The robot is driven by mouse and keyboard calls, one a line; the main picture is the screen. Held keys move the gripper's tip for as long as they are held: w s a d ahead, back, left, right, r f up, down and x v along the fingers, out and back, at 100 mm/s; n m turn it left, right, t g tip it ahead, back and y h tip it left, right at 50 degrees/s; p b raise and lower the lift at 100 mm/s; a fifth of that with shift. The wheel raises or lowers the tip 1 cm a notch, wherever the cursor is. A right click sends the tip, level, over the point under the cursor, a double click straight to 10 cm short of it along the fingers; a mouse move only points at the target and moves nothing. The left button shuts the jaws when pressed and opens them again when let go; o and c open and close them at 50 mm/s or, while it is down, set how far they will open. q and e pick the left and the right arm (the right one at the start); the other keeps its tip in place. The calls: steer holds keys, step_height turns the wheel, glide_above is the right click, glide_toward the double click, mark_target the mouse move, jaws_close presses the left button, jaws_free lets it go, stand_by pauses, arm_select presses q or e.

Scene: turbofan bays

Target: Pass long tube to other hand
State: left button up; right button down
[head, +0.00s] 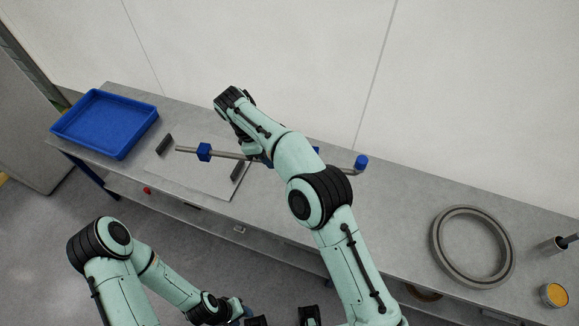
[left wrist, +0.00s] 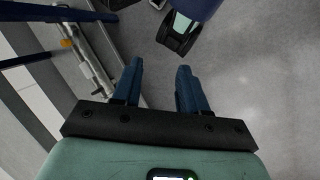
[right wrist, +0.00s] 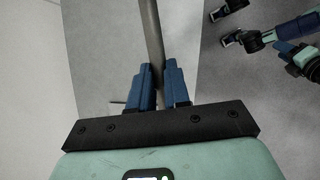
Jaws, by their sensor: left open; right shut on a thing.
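The long tube (head: 227,155) is a thin grey pipe with blue fittings, one near its left end and a blue cap (head: 361,162) at its right end. It lies across the picture over the bench, its middle hidden behind my right arm. My right gripper (right wrist: 159,82) is shut on the tube, whose grey shaft (right wrist: 152,35) runs between its fingers in the right wrist view. My left gripper (head: 240,309) is low in front of the bench, well apart from the tube. In the left wrist view, its blue fingers (left wrist: 158,82) are spread and empty, above the floor.
A pale plate (head: 195,178) with two dark upright blocks (head: 164,144) lies on the bench under the tube. A blue tray (head: 105,123) is at the left end. A grey ring (head: 437,246) and an orange-topped can (head: 555,294) are at the right. The bench between plate and ring is clear.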

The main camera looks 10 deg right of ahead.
steer(key=shift+w+a+r+n+t, duration=0.3)
steer(key=shift+w+a+r+n, duration=0.2)
steer(key=shift+a+n, duration=0.3)
arm_select(q)
steer(key=o, duration=0.4)
steer(key=shift+w, duration=0.1)
arm_select(e)
steer(key=shift+a+r, duration=0.1)
steer(key=shift+r+n, duration=0.1)
steer(key=shift+n, duration=0.2)
arm_select(q)
steer(key=w+d+r+m+t, duration=0.2)
steer(key=w+d+r+t, duration=0.35)
steer(key=w, duration=0.45)
steer(key=w+d+r+m+t, duration=0.35)
steer(key=w+d+r, duration=0.2)
steer(key=w, duration=0.55)
steer(key=w+d+r+t, duration=0.1)
steer(key=d+r+t, duration=0.5)
steer(key=r, duration=0.5)
steer(key=w+d+r+t, duration=0.2)
steer(key=d+r+t, duration=0.2)
steer(key=d+r, duration=0.5)
steer(key=w+r, duration=0.2)
steer(key=w, duration=0.9)
steer(key=shift+w+d+r+m, duration=0.25)
steer(key=shift+d+m, duration=0.1)
steer(key=shift+m, duration=0.1)
